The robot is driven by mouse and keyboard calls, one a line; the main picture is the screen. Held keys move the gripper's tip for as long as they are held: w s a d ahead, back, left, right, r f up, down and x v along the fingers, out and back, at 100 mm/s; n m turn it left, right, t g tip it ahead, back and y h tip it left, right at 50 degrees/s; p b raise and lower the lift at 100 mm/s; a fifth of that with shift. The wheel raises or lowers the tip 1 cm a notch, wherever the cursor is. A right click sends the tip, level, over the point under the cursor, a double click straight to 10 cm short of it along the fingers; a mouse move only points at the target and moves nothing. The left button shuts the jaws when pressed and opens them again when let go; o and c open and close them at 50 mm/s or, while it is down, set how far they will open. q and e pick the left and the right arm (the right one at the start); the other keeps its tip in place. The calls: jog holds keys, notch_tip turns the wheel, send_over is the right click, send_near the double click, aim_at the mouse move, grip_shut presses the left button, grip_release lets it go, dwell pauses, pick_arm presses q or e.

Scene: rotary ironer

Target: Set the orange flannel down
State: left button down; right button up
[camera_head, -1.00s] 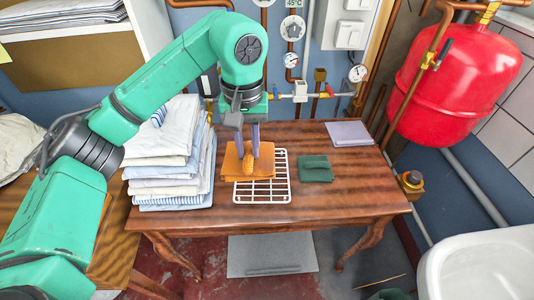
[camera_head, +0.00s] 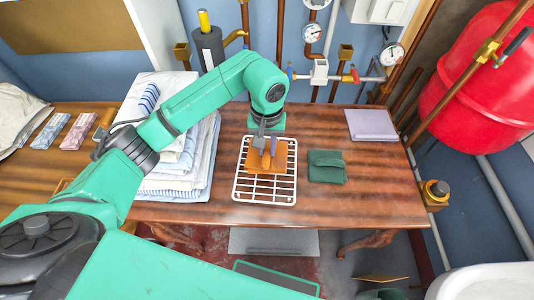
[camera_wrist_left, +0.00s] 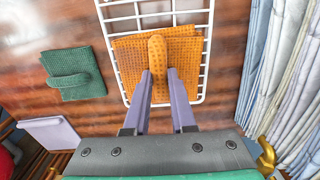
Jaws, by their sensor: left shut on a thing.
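The orange flannel (camera_head: 281,159) is a folded waffle cloth with a raised ridge in its middle. It lies over the white wire rack (camera_head: 265,198) on the wooden table; I cannot tell whether its underside touches the wires. My left gripper (camera_head: 267,150) points down at it, its fingers shut on the ridge. In the left wrist view the flannel (camera_wrist_left: 185,62) spreads beneath the fingertips (camera_wrist_left: 158,75), with the rack (camera_wrist_left: 207,20) showing around it. My right gripper is not in view.
A stack of folded linen (camera_head: 180,185) stands close on the left. Bare table (camera_head: 365,185) lies to the right.

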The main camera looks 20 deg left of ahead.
aim_at(267, 152)
pick_arm(q)
jog(key=f, duration=0.4)
jog(key=shift+s+p, duration=0.25)
jog(key=shift+p, duration=0.05)
jog(key=shift+w+f, duration=0.1)
jog(key=shift+f, duration=0.05)
jog(key=c, duration=0.8)
grip_release()
jog(key=shift+o, duration=0.2)
jog(key=shift+r, duration=0.2)
notch_tip(267, 152, up, 12)
jog(key=b, duration=0.2)
jog(key=shift+b, duration=0.3)
